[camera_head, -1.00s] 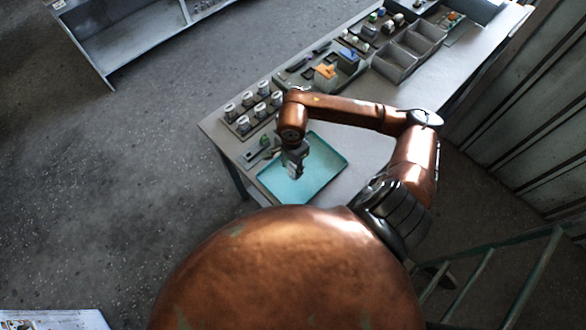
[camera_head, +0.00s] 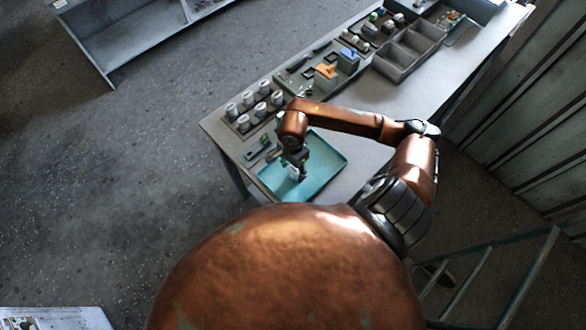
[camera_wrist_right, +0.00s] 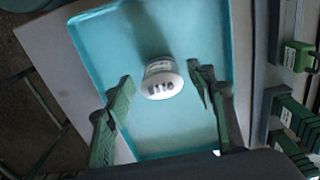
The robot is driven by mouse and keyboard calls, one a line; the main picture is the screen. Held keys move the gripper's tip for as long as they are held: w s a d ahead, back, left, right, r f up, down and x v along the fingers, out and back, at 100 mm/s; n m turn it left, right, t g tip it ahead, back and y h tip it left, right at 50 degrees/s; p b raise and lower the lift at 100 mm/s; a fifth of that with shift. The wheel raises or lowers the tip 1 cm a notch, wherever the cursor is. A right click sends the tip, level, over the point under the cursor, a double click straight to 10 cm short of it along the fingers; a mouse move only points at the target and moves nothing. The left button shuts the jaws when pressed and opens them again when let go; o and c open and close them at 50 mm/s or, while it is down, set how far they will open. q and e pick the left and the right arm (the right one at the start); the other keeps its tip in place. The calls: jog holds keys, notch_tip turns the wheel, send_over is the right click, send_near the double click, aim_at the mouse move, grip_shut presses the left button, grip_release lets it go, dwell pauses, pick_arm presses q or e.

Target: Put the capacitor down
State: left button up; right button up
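The white capacitor (camera_wrist_right: 161,80) stands in the teal tray (camera_wrist_right: 105,45), its round end with dark marks facing the right wrist camera. My right gripper (camera_head: 298,170) is over the tray (camera_head: 327,152) in the head view. Its green-padded fingers are open in the right wrist view, one on each side of the capacitor, with a clear gap to each. In the head view the capacitor (camera_head: 293,173) shows as a small white patch, partly hidden by the gripper. My left gripper is not in view.
Several similar white capacitors (camera_head: 262,88) stand in a holder behind the tray. Blue and orange-topped parts (camera_head: 326,73) and grey compartment bins (camera_head: 395,62) lie further along the bench (camera_head: 365,120). The bench surface right of the tray is clear.

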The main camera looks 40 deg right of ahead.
aim_at(293, 170)
jog(key=shift+r, duration=0.15)
jog(key=shift+w+r, duration=0.1)
jog(key=shift+r, duration=0.2)
notch_tip(293, 170, up, 12)
jog(key=b, duration=0.2)
jog(key=shift+f, duration=0.25)
